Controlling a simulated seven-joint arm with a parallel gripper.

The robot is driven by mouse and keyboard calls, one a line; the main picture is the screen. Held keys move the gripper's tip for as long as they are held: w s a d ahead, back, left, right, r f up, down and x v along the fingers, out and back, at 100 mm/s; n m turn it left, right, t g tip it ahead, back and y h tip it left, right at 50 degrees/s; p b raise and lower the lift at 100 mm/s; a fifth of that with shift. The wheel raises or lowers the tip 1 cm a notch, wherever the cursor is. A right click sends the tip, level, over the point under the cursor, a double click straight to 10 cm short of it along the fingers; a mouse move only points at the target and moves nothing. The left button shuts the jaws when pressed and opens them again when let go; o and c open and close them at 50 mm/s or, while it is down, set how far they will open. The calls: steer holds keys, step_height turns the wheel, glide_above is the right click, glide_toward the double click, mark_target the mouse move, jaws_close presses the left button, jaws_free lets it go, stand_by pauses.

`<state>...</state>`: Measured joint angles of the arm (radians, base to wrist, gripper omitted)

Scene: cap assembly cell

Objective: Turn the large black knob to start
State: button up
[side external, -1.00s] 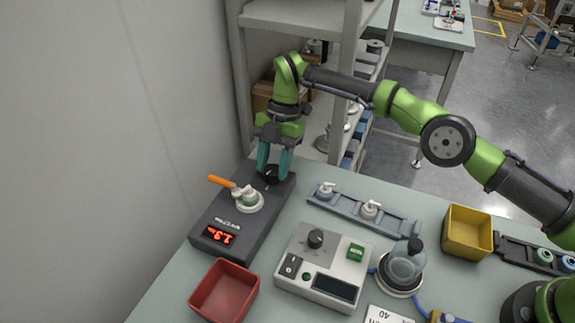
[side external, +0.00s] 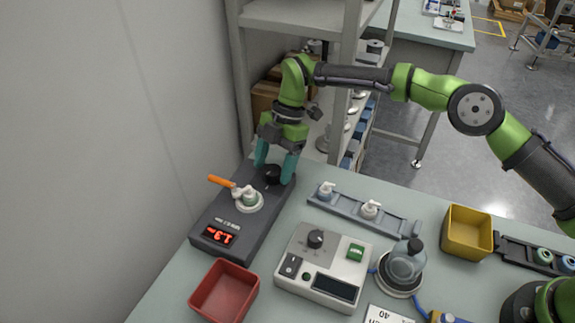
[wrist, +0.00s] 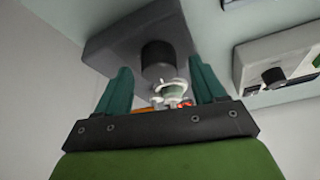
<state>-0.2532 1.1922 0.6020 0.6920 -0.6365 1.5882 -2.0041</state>
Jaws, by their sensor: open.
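The large black knob (side external: 272,175) stands upright at the far end of a dark grey device (side external: 225,220). In the wrist view the knob (wrist: 158,58) lies between and beyond my teal fingertips, with a gap on both sides. My gripper (side external: 273,173) is open, pointing down with one finger on either side of the knob. I cannot tell how far down beside the knob the tips reach.
A white fitting (side external: 247,198) with an orange lever (side external: 221,181) sits on the device beside the knob. A smaller black knob (side external: 316,239) is on a light grey control box (side external: 322,268). A red bin (side external: 224,292) stands in front; a wall is close at left.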

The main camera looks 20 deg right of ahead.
steer(key=m+t, duration=0.2)
steer(key=m, duration=0.3)
steer(key=shift+s+d, duration=0.1)
steer(key=shift+s, duration=0.05)
steer(key=m+t, duration=0.1)
steer(key=m, duration=0.3)
steer(key=shift+s+m+t, duration=0.1)
steer(key=shift+m+t, duration=0.3)
steer(key=m, duration=0.2)
steer(key=m+t, duration=0.1)
steer(key=m, duration=0.2)
steer(key=shift+s+t+h, duration=0.1)
steer(key=shift+t+h, duration=0.2)
steer(key=shift+h, duration=0.1)
steer(key=m, duration=0.1)
steer(key=m+h, duration=0.1)
steer(key=m, duration=0.1)
steer(key=m+t, duration=0.1)
steer(key=shift+s+a, duration=0.1)
steer(key=shift+a, duration=0.15)
steer(key=a+v, duration=0.1)
steer(key=v, duration=1.6)
steer(key=s+d+m, duration=0.2)
steer(key=s+d, duration=0.3)
steer(key=d, duration=0.4)
steer(key=s+d+m+h, duration=0.1)
steer(key=s+d+m, duration=0.1)
steer(key=s+d, duration=0.4)
steer(key=d, duration=0.3)
steer(key=shift+s+r, duration=0.2)
